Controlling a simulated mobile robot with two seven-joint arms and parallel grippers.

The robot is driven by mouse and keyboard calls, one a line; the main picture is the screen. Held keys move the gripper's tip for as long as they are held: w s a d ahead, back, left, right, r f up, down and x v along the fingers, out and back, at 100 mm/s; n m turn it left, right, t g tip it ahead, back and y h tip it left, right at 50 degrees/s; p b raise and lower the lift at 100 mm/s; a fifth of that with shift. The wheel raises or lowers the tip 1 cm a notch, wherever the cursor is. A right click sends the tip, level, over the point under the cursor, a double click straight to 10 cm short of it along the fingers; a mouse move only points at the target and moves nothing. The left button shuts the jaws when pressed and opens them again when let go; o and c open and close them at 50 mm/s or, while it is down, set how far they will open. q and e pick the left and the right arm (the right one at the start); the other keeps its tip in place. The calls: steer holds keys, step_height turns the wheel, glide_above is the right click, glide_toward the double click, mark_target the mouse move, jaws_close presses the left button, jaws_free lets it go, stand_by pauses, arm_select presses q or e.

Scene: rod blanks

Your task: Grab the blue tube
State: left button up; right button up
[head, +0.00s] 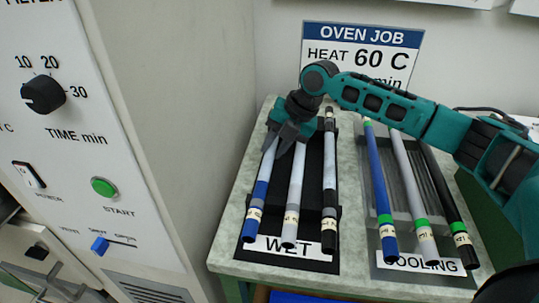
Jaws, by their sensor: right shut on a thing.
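A blue tube (256,200) with a paler upper part lies at the left of the black WET rack (312,170), its labelled end toward me. My right gripper (279,145) reaches down over the far end of this tube and is shut on it; the fingers partly hide the grip. A second blue tube (379,185) with a green band lies at the left of the COOLING rack (408,208), apart from the gripper. My left gripper is not in view.
A grey-white tube (294,195) and a black tube (329,180) lie close beside the gripped tube. The COOLING rack also holds a grey tube (411,180) and a black tube (447,200). The oven (140,120) stands at left, the wall sign (362,45) behind.

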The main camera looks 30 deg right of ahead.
jaws_close()
steer(key=shift+r, duration=0.1)
